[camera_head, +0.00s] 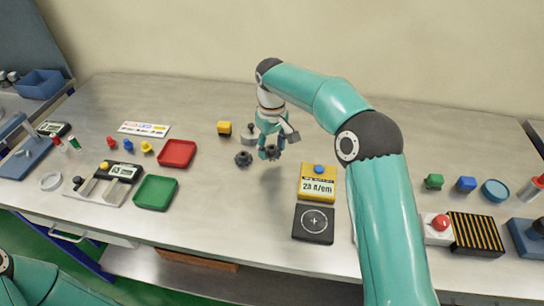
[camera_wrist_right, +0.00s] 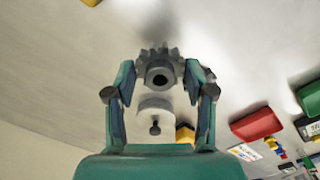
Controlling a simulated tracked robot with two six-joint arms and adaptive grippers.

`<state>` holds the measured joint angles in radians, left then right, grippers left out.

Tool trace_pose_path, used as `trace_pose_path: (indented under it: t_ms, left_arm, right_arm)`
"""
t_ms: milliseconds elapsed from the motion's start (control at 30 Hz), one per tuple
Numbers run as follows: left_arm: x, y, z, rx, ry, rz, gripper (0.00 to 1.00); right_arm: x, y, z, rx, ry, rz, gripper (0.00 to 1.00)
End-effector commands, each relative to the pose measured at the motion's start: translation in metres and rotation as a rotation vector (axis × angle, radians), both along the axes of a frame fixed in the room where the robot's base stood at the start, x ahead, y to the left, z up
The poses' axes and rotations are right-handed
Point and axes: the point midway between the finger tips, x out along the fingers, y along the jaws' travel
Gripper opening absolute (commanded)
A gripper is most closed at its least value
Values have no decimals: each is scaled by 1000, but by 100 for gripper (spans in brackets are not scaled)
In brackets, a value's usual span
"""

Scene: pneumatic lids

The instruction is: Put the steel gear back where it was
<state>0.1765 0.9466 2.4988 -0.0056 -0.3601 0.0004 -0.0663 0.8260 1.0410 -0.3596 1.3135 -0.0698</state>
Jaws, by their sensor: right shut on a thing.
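The steel gear (camera_wrist_right: 160,66), a grey toothed wheel with a dark centre hole, sits between the fingertips of my right gripper (camera_wrist_right: 158,76) in the wrist view. The right gripper (camera_head: 271,152) is shut on it, and in the head view it hangs over the middle of the table. A dark gear-like piece (camera_head: 243,159) lies on the table just left of the gripper. A grey knobbed cylinder (camera_head: 249,131) stands behind that piece; it also shows in the wrist view (camera_wrist_right: 153,110). My left gripper is out of view.
A yellow-black block (camera_head: 224,128) stands to the left of the knobbed cylinder. Red (camera_head: 177,153) and green (camera_head: 155,192) trays lie further left. A yellow meter (camera_head: 318,187) and a black pad (camera_head: 313,225) are to the front right. Bare table lies in front of the gripper.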

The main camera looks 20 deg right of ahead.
Motion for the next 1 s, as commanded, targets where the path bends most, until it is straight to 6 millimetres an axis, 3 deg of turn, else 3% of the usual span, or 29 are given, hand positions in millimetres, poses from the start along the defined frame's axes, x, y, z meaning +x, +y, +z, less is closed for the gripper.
trace_pose_path:
  t_ms: [300, 667, 700, 833, 1000]
  left_arm:
    - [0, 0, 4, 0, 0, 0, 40]
    - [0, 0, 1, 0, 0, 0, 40]
    - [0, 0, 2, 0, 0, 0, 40]
    - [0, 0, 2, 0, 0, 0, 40]
    - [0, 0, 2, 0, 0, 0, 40]
  right_arm:
    - [-1, 0, -38, -1, 3, 0, 1]
    - [0, 0, -42, 0, 2, 0, 1]
    - [-1, 0, -42, 0, 2, 0, 59]
    - [-1, 0, -42, -1, 3, 0, 79]
    - [-1, 0, -42, -1, 3, 0, 79]
